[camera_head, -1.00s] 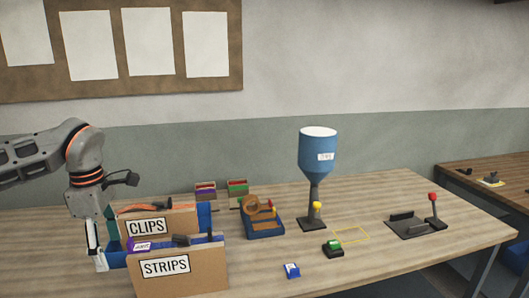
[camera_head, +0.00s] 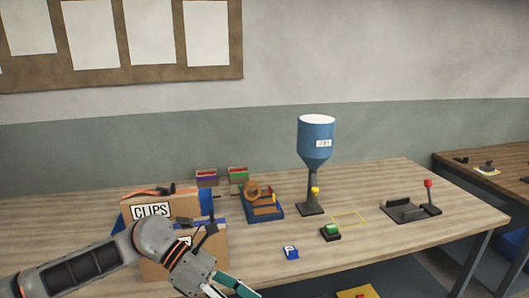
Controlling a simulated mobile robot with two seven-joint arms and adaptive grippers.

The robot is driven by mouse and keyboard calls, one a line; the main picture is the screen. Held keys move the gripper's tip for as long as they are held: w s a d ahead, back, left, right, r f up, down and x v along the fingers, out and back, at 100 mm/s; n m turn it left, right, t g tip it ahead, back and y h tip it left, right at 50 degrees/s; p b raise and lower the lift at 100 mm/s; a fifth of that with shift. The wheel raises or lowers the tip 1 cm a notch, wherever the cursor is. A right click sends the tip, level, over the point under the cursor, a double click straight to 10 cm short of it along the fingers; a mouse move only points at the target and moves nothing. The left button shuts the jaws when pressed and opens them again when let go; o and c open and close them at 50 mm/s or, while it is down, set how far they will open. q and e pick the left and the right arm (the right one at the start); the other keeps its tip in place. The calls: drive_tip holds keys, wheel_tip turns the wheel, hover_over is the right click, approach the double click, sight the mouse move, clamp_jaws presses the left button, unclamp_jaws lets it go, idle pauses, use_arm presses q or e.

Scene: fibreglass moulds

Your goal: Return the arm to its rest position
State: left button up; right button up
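My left arm comes in from the left edge, low in front of the boxes. Its gripper (camera_head: 236,291) points down and right at the bottom edge, in front of the table. A teal finger and a pale finger show with a gap between them and nothing seen in it; the tips are partly cut off by the frame. My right arm and gripper are not in view.
The cardboard CLIPS box (camera_head: 150,211) and the STRIPS box (camera_head: 218,247), partly hidden by my arm, stand close behind it. A blue hopper (camera_head: 316,138), blue tray (camera_head: 265,218), green-button box (camera_head: 331,231), blue block (camera_head: 291,252) and lever fixture (camera_head: 410,210) stand farther right.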

use_arm(q)
drive_tip(key=d+r+n+t+h, duration=0.55)
drive_tip(key=d+n+h, duration=0.3)
drive_tip(key=n, duration=0.35)
drive_tip(key=w+a+f+n+t+y, duration=0.55)
drive_tip(key=a+f+n+t, duration=0.3)
drive_tip(key=n+t, duration=0.7)
drive_tip(key=s+a+f+n+g+y, duration=0.2)
drive_tip(key=s+a+f+n+y, duration=0.2)
drive_tip(key=a+f+n+y, duration=0.7)
drive_tip(key=s+a+f+n+g, duration=0.2)
drive_tip(key=s+a+f+n, duration=0.2)
drive_tip(key=s+f, duration=0.2)
drive_tip(key=s+a+f+n+g+y, duration=0.1)
drive_tip(key=s+a+f+n+g, duration=0.1)
drive_tip(key=s+f, duration=0.5)
wheel_tip(320, 180, down, 4)
drive_tip(key=shift+s+a+f+n+g, duration=0.15)
drive_tip(key=shift+a+n+g, duration=0.25)
drive_tip(key=shift+a+n, duration=0.55)
drive_tip(key=shift+d, duration=0.1)
